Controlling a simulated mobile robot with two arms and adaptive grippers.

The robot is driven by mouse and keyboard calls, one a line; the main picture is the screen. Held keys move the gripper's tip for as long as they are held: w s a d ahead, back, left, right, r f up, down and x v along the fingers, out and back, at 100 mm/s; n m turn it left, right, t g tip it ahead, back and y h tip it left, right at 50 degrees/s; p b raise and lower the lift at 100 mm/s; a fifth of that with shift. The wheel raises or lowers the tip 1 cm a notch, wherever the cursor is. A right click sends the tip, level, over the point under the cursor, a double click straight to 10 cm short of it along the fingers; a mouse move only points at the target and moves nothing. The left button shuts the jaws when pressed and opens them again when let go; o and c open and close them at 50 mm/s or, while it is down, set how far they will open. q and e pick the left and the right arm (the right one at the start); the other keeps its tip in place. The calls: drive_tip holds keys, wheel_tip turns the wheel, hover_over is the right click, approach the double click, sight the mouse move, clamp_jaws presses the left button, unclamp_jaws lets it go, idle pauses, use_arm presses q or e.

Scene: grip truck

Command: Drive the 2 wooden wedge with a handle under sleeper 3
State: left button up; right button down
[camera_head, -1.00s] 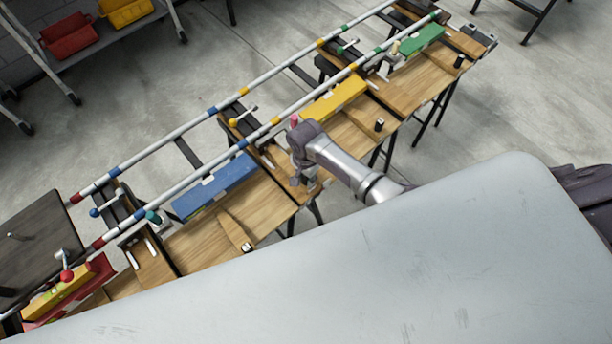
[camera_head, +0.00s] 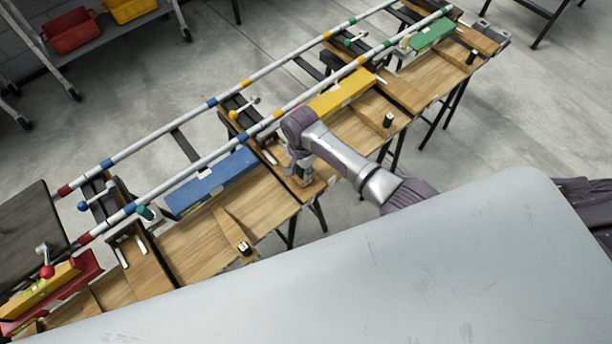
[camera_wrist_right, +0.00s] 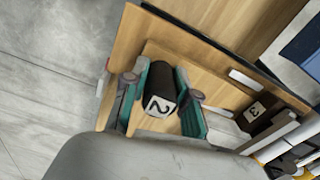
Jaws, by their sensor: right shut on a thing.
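The wooden wedge's dark handle (camera_wrist_right: 162,88), marked 2, stands between the teal fingertips of my right gripper (camera_wrist_right: 165,95); the gripper is shut on it. The pale wooden wedge (camera_wrist_right: 170,60) lies beneath on the bench. In the head view my right gripper (camera_head: 304,176) is low over the bench, and my arm hides most of this wedge. A dark block marked 3 (camera_wrist_right: 256,110), which looks like the end of sleeper 3, is to the right. The dark sleeper (camera_head: 240,108) runs under the rails beside my gripper; its contact with the wedge is hidden. My left gripper is not visible.
Two striped rails (camera_head: 200,162) cross several dark sleepers. Blue (camera_head: 212,182), yellow (camera_head: 342,92) and green (camera_head: 432,36) blocks lie along the bench. Other handled wedges show at left (camera_head: 232,230) and right (camera_head: 388,119). A cart with red and yellow bins (camera_head: 70,30) stands behind.

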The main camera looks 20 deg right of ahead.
sight(282, 155)
drive_tip(key=shift+w+a+b, duration=0.3)
drive_tip(key=shift+w+b, duration=0.55)
drive_tip(key=shift+w+a+b, duration=0.25)
drive_tip(key=shift+w+b, duration=0.1)
drive_tip(key=shift+w, duration=0.25)
drive_tip(key=shift+w+a+b, duration=0.2)
drive_tip(key=shift+w+b, duration=0.15)
drive_tip(key=shift+w, duration=0.25)
drive_tip(key=w+b, duration=0.1)
drive_tip(key=w+a+b, duration=0.1)
drive_tip(key=w, duration=0.1)
drive_tip(key=w+b, duration=0.1)
drive_tip(key=b, duration=0.1)
drive_tip(key=shift+w+a, duration=0.15)
drive_tip(key=shift+a, duration=0.1)
drive_tip(key=shift+w+a+b, duration=0.2)
drive_tip(key=shift+w+b, duration=0.2)
drive_tip(key=shift+w, duration=0.05)
drive_tip(key=shift+r, duration=0.1)
drive_tip(key=c, duration=0.8)
unclamp_jaws()
